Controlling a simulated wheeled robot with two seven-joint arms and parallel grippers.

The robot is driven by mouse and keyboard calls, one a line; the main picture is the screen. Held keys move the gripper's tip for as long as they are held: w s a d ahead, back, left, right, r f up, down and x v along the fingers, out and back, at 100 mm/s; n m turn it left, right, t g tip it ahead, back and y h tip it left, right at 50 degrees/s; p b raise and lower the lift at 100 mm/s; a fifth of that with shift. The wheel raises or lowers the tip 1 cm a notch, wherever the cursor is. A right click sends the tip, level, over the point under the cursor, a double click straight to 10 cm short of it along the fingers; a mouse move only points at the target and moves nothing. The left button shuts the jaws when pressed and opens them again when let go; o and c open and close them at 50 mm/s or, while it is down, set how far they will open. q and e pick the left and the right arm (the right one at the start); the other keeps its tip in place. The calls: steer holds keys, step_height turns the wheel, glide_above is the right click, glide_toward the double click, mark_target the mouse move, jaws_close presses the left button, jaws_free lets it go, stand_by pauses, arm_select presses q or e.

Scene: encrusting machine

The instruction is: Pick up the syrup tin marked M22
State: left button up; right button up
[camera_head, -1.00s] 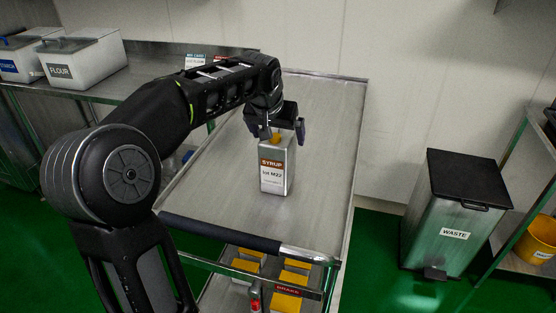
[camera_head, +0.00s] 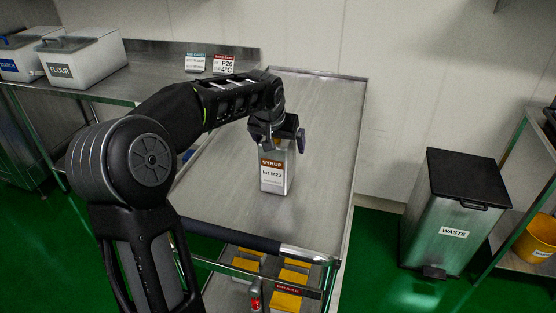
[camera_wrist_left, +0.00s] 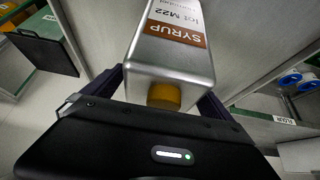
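The syrup tin (camera_head: 276,172) is a silver, box-shaped tin with a brown and white label reading SYRUP, lot M22. It stands upright on the steel top of a cart (camera_head: 322,150). In the left wrist view the tin (camera_wrist_left: 172,58) fills the upper middle, with its orange cap (camera_wrist_left: 164,96) towards the gripper. My left gripper (camera_head: 280,137) is over the tin's top, with one finger on each side. The fingers look open around it, and firm contact does not show. The cap is hidden in the head view. My right gripper is out of view.
A flour bin (camera_head: 82,60) stands on the left counter. A waste bin (camera_head: 455,215) stands right. The cart top around the tin is clear.

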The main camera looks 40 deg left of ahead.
arm_select(q)
steer(key=c, duration=2.1)
steer(key=shift+w+r, duration=0.1)
steer(key=shift+r, duration=0.05)
jaws_close()
